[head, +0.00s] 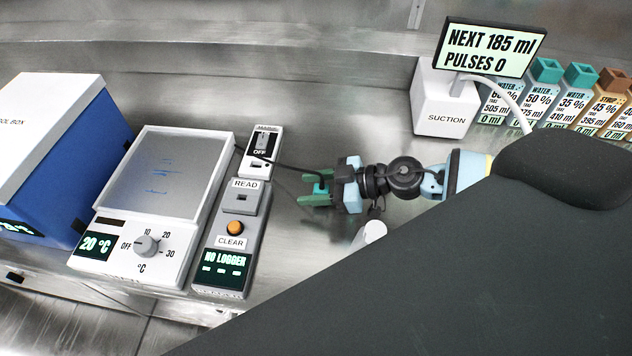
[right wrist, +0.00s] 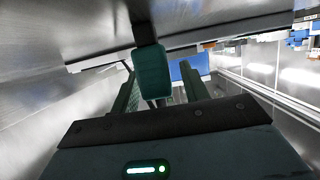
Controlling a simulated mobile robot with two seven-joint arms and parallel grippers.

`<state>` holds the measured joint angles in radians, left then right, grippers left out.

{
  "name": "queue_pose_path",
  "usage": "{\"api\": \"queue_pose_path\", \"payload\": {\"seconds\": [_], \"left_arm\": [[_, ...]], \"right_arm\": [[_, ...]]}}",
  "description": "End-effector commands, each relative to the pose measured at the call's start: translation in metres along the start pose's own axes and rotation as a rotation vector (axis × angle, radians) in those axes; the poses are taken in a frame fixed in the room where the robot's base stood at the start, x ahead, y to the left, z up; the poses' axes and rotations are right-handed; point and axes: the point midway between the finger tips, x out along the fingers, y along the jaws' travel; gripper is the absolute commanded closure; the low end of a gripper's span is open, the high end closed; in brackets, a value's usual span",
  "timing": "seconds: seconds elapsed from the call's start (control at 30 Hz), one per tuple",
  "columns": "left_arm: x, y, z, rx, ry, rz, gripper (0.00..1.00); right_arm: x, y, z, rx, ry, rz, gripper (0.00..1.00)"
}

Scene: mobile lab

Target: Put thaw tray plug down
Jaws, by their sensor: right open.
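The thaw tray (head: 178,172) is a white unit with a frosted top, a dial and a 20 °C display, left of centre in the head view. Its dark cable (head: 278,163) runs right to the plug (head: 321,187), a small teal block at my right gripper. My right gripper (head: 310,189) is open, its green fingers pointing left just above the counter. In the right wrist view the plug (right wrist: 152,72) sits between the spread fingers (right wrist: 160,90), nearer the left one. Whether it rests on the counter is unclear. My left gripper is out of view.
A mains switch box (head: 262,150) marked OFF and a logger reader (head: 232,232) stand between tray and gripper. A blue cool box (head: 60,150) is far left. A suction unit (head: 444,105) and several bottles stand at the back right. A small white cylinder (head: 372,232) stands near my wrist.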

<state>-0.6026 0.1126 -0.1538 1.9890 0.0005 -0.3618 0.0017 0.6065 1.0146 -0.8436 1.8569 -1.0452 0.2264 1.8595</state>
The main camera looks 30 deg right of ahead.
Motion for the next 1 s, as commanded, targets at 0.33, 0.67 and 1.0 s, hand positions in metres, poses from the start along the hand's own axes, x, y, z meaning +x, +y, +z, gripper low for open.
{"api": "queue_pose_path", "payload": {"seconds": [0.33,0.67,1.0], "left_arm": [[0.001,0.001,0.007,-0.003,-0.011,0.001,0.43],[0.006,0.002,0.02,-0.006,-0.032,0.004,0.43],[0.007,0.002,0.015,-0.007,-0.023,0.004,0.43]], "right_arm": [[-0.025,-0.002,-0.001,0.011,-0.013,-0.003,0.55],[-0.067,-0.002,-0.005,0.008,-0.01,-0.004,0.55],[-0.093,-0.002,-0.007,0.005,-0.007,-0.002,0.55]]}}
